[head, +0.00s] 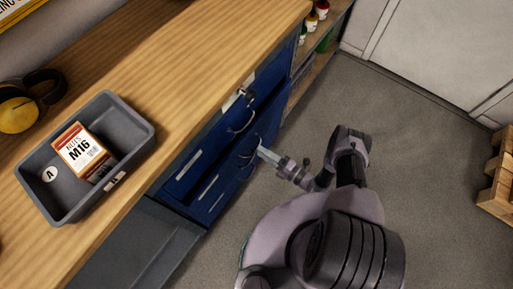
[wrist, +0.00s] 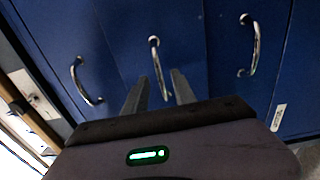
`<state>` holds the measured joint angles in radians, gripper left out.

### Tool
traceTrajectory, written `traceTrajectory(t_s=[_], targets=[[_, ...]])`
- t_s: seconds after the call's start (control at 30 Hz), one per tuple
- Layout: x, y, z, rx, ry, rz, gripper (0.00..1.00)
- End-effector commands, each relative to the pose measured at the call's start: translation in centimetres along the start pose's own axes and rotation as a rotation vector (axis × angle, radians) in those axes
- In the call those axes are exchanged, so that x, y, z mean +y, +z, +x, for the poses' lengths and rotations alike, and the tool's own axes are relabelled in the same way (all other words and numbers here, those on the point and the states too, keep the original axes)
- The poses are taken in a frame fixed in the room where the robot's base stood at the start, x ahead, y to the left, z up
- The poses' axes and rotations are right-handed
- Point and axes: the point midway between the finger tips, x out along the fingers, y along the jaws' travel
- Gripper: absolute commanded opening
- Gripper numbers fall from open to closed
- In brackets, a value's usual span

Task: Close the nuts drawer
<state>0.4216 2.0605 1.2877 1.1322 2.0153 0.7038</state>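The blue drawer cabinet (head: 215,170) stands under the wooden bench, its fronts facing right. No label reads clearly, so I cannot tell which is the nuts drawer. My gripper (head: 263,151) is at the drawer fronts, by a handle. In the wrist view, my gripper (wrist: 158,80) has its two fingers apart, pointing at the middle drawer's metal handle (wrist: 155,62). The handle's lower end shows between the fingers; contact is unclear. Other handles show at left (wrist: 84,84) and right (wrist: 252,50).
On the bench top (head: 190,75) sits a grey bin (head: 130,112) with an M16 nuts box (head: 84,150). Ear defenders (head: 22,112) lie behind it. Shelves with bottles (head: 312,22) are past the cabinet. A wooden pallet (head: 497,185) is at right. Grey floor (head: 425,150) is open between.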

Motion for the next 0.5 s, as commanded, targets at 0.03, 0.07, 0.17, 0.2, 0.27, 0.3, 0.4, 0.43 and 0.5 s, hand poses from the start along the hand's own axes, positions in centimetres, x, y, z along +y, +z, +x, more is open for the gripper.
traceTrajectory(t_s=[0.03,0.07,0.17,0.2,0.27,0.3,0.4,0.43,0.5], targets=[[0.1,-0.2,1.0,0.005,0.001,0.000,0.32],[0.0,-0.2,1.6,0.004,0.001,0.000,0.32],[-0.1,-0.1,2.9,0.003,0.000,0.000,0.32],[-0.1,-0.1,3.2,0.002,0.000,0.000,0.32],[0.0,-0.1,3.6,0.001,0.000,0.000,0.32],[0.0,-0.1,3.7,0.001,0.000,0.000,0.32],[0.0,0.0,3.8,0.000,0.000,0.001,0.32],[0.0,0.0,3.8,0.000,0.000,0.001,0.32],[0.0,0.0,3.8,0.000,0.000,0.000,0.32]])
